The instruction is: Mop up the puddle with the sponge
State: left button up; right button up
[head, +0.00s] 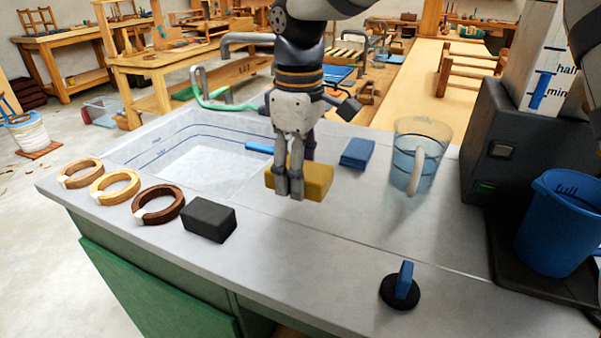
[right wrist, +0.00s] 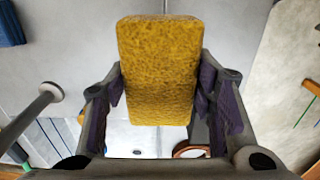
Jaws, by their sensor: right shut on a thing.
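A yellow sponge (head: 318,181) is in my right gripper (head: 289,188) over the grey counter, right of the sunken basin. In the right wrist view the sponge (right wrist: 158,65) fills the space between the two fingers (right wrist: 160,88), which press on its sides. I cannot tell whether its underside touches the counter. I cannot make out a clear puddle outline; the basin (head: 205,162) has a pale floor and blue lines along its wall. My left gripper is not in view.
Several rings, one of them dark brown (head: 158,205), and a black block (head: 209,219) lie at the left front. A folded blue cloth (head: 357,153), a clear jug (head: 418,150), a blue jug (head: 560,225) and a black-based blue-handled item (head: 401,288) stand to the right. The front middle counter is clear.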

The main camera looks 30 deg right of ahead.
jog(key=shift+r, duration=4)
